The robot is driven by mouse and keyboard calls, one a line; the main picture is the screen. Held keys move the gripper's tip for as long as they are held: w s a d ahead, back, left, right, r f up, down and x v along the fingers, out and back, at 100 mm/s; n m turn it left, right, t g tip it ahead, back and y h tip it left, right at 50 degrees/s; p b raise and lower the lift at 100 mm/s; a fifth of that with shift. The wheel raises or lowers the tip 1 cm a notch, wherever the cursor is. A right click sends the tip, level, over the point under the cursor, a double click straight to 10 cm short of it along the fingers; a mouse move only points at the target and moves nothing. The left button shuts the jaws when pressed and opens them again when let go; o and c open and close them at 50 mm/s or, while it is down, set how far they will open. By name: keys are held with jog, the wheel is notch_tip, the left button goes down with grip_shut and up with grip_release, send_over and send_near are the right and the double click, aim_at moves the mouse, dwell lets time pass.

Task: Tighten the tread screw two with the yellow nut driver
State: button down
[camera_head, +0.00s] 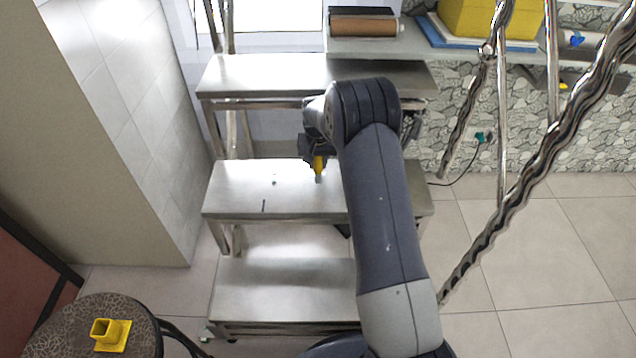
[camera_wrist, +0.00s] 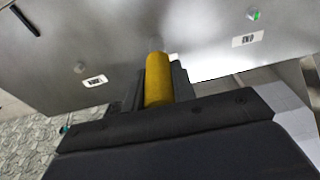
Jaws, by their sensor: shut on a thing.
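My gripper (camera_head: 318,158) is shut on the yellow nut driver (camera_head: 319,166), which points down over the middle metal tread (camera_head: 235,190). In the wrist view the yellow handle (camera_wrist: 158,82) stands between the jaws, its thin tip close to the tread surface (camera_wrist: 190,25); I cannot tell whether it touches. One small screw head (camera_wrist: 80,67) is left of the driver beside a white label (camera_wrist: 95,81). Another, with a green tint (camera_wrist: 253,13), is at the upper right above a second label (camera_wrist: 247,40). The label print is too small to read.
A yellow square holder (camera_head: 111,334) sits on a round stool (camera_head: 70,325) at lower left. Twisted chrome rails (camera_head: 525,180) cross the right side. The upper tread (camera_head: 265,75) and lower tread (camera_head: 285,290) lie beyond and nearer. A dark slot (camera_head: 264,206) marks the middle tread.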

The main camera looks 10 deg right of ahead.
jog(key=shift+f, duration=0.1)
jog(key=m, duration=0.3)
jog(key=shift+m, duration=0.3)
jog(key=shift+m+h, duration=0.3)
jog(key=shift+m, duration=0.4)
jog(key=m, duration=0.2)
jog(key=shift+m+g, duration=0.3)
jog(key=shift+m+h+b, duration=0.3)
jog(key=shift+m, duration=0.9)
jog(key=shift+d, duration=0.1)
